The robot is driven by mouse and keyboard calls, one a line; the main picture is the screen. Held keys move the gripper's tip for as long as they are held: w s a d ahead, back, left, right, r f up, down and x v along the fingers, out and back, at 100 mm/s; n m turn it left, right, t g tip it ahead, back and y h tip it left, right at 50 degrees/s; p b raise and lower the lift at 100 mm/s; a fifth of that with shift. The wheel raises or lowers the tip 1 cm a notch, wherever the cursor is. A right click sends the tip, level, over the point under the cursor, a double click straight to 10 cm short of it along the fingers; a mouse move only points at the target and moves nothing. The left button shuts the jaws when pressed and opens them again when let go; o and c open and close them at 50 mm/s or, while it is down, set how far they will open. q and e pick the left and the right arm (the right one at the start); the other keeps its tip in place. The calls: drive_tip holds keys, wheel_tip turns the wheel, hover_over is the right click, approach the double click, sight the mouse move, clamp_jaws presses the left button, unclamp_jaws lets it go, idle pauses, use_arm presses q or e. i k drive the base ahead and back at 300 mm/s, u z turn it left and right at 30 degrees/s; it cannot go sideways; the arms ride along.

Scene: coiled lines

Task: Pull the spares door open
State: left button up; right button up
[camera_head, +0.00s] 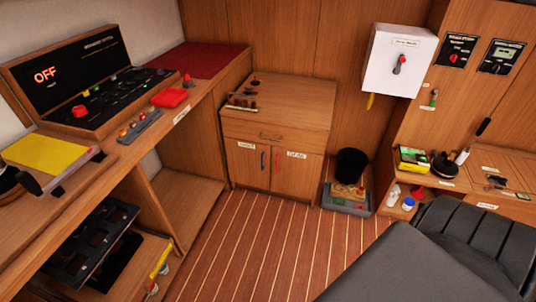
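A low wooden cabinet (277,130) stands against the back wall, with a drawer above two doors. The label letters are too small to read surely, so I cannot tell for certain which door is the spares door. Both doors look shut. Neither of my grippers shows in this view.
The striped floor (250,250) in front of the cabinet is clear. A grey box (346,207) with a black bin (351,166) stands right of the cabinet. A desk with a control panel (95,85) runs along the left. A dark padded seat (430,255) fills the lower right.

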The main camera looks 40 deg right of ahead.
sight(249, 162)
drive_tip(key=z, duration=0.5)
drive_tip(key=i, duration=0.9)
drive_tip(key=z, duration=1.4)
drive_tip(key=i, duration=0.55)
drive_tip(key=z, duration=0.55)
